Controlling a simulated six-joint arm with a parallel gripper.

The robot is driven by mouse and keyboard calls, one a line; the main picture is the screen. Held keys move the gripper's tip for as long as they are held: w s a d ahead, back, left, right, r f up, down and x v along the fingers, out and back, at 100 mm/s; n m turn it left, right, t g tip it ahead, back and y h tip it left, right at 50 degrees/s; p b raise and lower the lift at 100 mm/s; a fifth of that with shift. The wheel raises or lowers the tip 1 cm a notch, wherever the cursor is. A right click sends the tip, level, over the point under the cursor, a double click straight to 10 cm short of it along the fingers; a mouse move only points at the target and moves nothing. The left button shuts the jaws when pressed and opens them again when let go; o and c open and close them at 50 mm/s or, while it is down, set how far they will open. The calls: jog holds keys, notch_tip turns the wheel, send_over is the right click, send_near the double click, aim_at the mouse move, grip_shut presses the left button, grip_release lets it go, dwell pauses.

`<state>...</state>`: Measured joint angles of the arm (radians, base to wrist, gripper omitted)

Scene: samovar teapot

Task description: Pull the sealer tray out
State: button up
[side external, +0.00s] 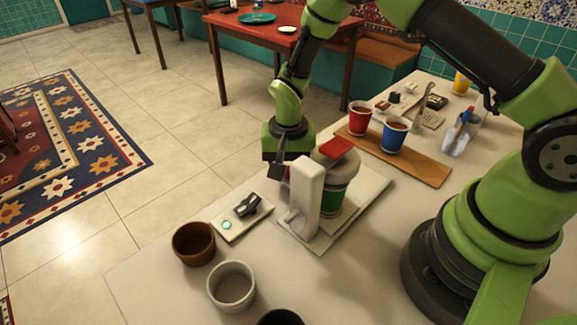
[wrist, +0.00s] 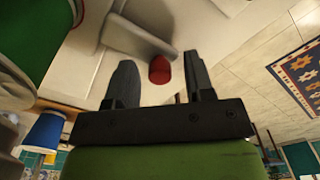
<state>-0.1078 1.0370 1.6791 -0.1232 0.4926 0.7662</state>
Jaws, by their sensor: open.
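The white cup sealer (side external: 307,200) stands on the pale counter, with a flat red piece (side external: 338,148) on top. A green cup (side external: 333,196) sits in it, partly hidden by its front column, and fills the upper left of the wrist view (wrist: 28,40). My gripper (side external: 278,172) is at the sealer's far left side, its fingertips partly hidden there. In the wrist view my gripper (wrist: 158,72) is open, with a small red knob (wrist: 160,70) showing between the fingers. I cannot tell whether they touch it. The tray itself is not clearly distinguishable.
A small board with a black tool (side external: 247,206) lies left of the sealer. A brown bowl (side external: 194,243) and a grey bowl (side external: 231,285) stand near the front. Red (side external: 360,117) and blue (side external: 395,134) cups stand on a wooden board (side external: 430,170) behind.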

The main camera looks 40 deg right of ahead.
grip_shut()
jog(key=shift+d, duration=1.8)
grip_release()
notch_tip(320, 180, up, 10)
